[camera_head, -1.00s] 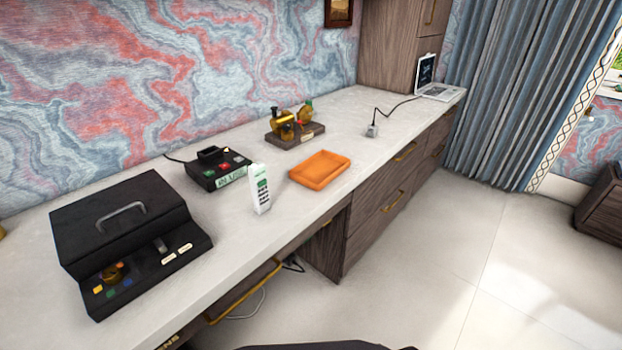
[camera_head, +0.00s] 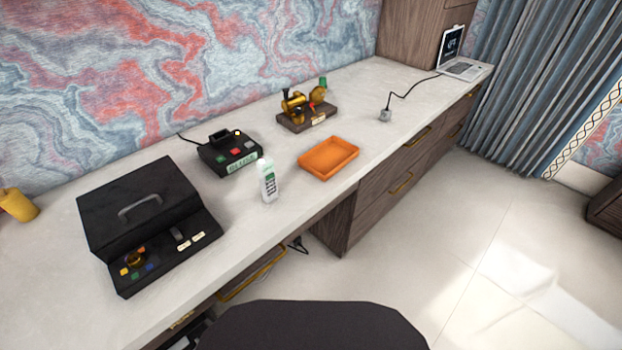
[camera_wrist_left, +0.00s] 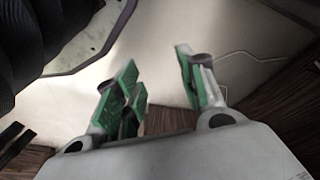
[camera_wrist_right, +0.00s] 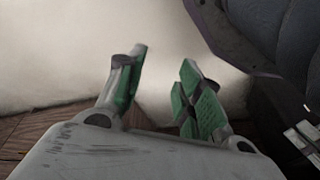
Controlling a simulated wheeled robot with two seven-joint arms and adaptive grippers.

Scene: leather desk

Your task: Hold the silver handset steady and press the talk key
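A pale handset (camera_head: 268,182) with dark keys and a green mark stands upright near the desk's front edge in the head view. Its keys are too small to tell apart. Neither gripper shows in the head view. My left gripper (camera_wrist_left: 157,68) is open and empty in the left wrist view, with its green-padded fingers apart. My right gripper (camera_wrist_right: 163,62) is open and empty in the right wrist view. Both are away from the handset, which shows in neither wrist view.
A black device (camera_head: 229,155) with coloured buttons stands behind the handset. An orange tray (camera_head: 329,160) lies to its right, and a black case (camera_head: 140,205) to its left. A brass apparatus on a wooden base (camera_head: 307,118) stands farther back. The desk (camera_head: 240,215) in front of the handset is bare.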

